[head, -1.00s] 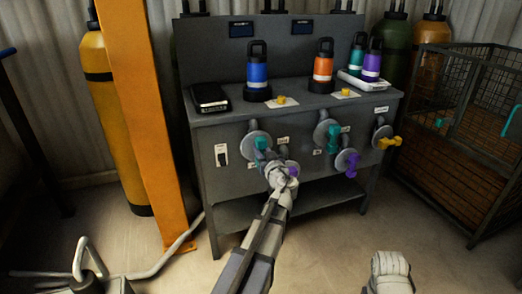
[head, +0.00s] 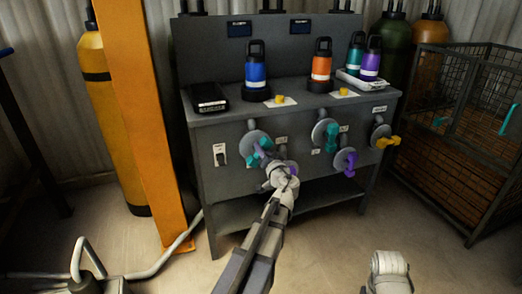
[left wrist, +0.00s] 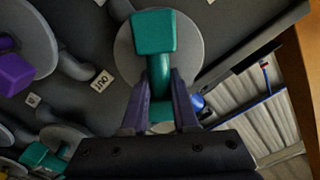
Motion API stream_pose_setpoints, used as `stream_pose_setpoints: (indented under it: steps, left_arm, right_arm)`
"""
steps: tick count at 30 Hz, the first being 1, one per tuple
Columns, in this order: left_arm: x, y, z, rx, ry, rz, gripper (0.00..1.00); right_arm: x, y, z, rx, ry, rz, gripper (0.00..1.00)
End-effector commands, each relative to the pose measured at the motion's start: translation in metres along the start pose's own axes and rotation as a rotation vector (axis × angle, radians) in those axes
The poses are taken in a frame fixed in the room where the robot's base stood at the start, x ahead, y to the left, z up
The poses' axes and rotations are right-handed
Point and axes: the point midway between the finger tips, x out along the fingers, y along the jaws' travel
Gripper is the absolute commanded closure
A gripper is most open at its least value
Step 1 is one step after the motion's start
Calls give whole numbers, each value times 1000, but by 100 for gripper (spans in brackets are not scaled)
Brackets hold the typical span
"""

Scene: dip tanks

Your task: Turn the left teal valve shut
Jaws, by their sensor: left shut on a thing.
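The left teal valve (head: 266,144) is on the front panel of the grey bench, at the left end of the valves. Its teal handle looks tilted in the head view. My left gripper (head: 262,157) reaches the handle from below right and is shut on it. In the left wrist view the dark fingers (left wrist: 160,104) stand on either side of the teal handle (left wrist: 154,32), whose blocky end sticks out beyond them. The round grey plate (left wrist: 190,45) is behind it. My right gripper is not visible; only a pale part of my right arm shows at the bottom.
Another teal valve (head: 331,136), a purple valve (head: 349,162) and a yellow valve (head: 388,142) are to the right. Bottles, including a blue one (head: 257,76), stand on the bench top. An orange post (head: 140,120) is at left, a wire cage (head: 470,140) at right.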

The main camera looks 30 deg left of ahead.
Motion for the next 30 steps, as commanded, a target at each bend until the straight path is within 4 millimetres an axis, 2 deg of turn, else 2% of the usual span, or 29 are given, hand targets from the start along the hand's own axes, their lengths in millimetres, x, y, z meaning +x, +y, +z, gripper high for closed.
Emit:
stream_pose_setpoints:
  steps: [18, 30]
  left_arm:
    - [0, 9, 3, 573, 0, 1, 100]
    - [0, 12, 5, 837, 0, 1, 100]
  right_arm:
    - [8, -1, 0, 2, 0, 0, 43]
    - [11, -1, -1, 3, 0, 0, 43]
